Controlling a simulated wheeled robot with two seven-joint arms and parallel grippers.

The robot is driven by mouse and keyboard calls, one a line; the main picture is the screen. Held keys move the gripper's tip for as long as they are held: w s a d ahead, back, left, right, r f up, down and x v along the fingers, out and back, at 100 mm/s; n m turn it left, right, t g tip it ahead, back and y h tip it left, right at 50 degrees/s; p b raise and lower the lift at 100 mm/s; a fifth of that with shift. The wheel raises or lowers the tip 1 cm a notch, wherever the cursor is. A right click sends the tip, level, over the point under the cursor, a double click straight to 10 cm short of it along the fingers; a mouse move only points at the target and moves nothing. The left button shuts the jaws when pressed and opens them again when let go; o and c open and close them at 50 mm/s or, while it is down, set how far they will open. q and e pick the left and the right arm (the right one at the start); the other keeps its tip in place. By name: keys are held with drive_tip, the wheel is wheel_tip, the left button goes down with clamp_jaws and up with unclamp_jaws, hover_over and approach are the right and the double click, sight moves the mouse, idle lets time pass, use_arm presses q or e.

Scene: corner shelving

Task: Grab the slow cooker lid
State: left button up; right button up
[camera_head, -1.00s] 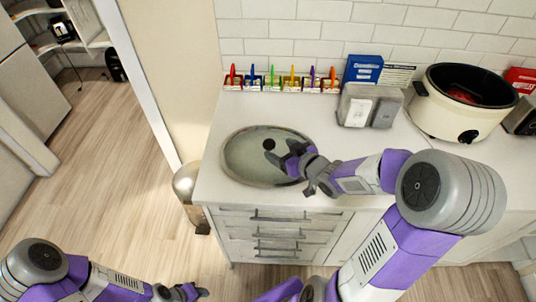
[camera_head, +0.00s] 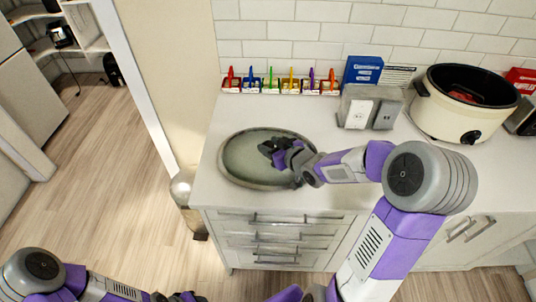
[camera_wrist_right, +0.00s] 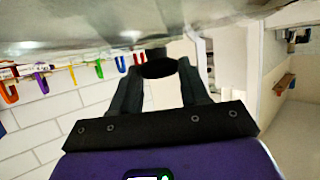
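The slow cooker lid (camera_head: 240,168), an oval greyish-green glass disc with a light rim, lies on the white counter. My right gripper (camera_head: 272,150) is over its middle and hides its knob in the head view. In the right wrist view the lid's surface (camera_wrist_right: 80,25) fills the top, and its dark knob (camera_wrist_right: 159,65) sits between my right gripper's fingers (camera_wrist_right: 161,78). The knob fills the gap, and the fingers look shut on it. My left gripper (camera_head: 182,297) is low at the bottom edge, partly cut off; its opening is unclear.
The slow cooker (camera_head: 445,115), cream and uncovered with something red inside, stands at the right. A grey appliance (camera_head: 368,107), a blue box (camera_head: 362,70) and a row of coloured clips (camera_head: 280,88) stand along the tiled wall. Drawers (camera_head: 280,240) are below the counter.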

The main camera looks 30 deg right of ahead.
clamp_jaws()
drive_tip(key=shift+r, duration=0.15)
